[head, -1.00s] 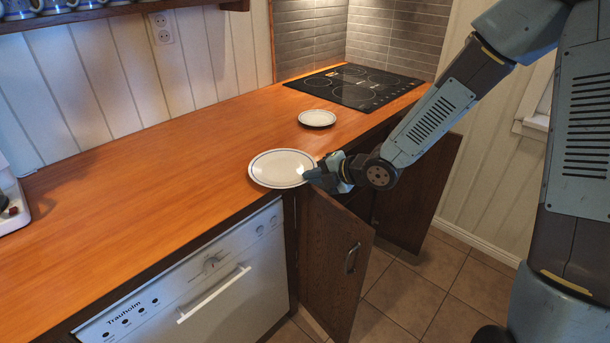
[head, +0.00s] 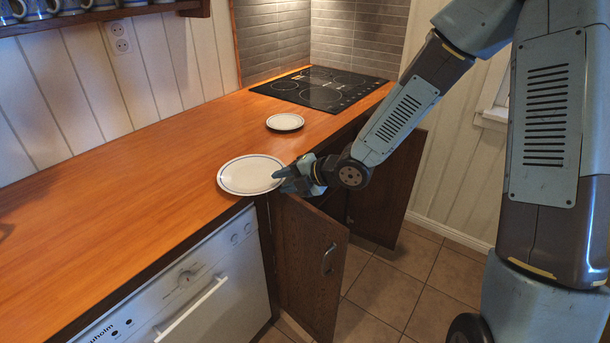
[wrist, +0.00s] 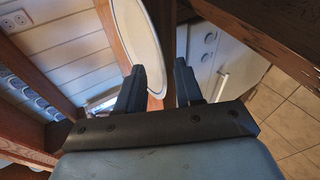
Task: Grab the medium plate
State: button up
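The larger of the two plates in view, white with a dark blue ring (head: 250,175), lies on the wooden counter near its front edge, apparently the medium plate. My gripper (head: 290,178) is at its right edge, with the fingers overlapping the rim in the head view. In the wrist view the plate (wrist: 140,38) shows edge-on, and its rim lies near the gap between my two fingers (wrist: 160,88). The fingers are clearly apart, so my gripper is open. I cannot tell whether either finger touches the plate.
A smaller white plate (head: 285,122) lies farther back, before the black hob (head: 325,88). A cabinet door (head: 312,265) stands open below my gripper, beside the white dishwasher (head: 205,290). The left of the counter (head: 110,200) is largely clear.

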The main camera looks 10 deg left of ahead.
jog(key=v, duration=1.2)
jog(key=shift+d, duration=0.4)
jog(key=shift+c, duration=0.5)
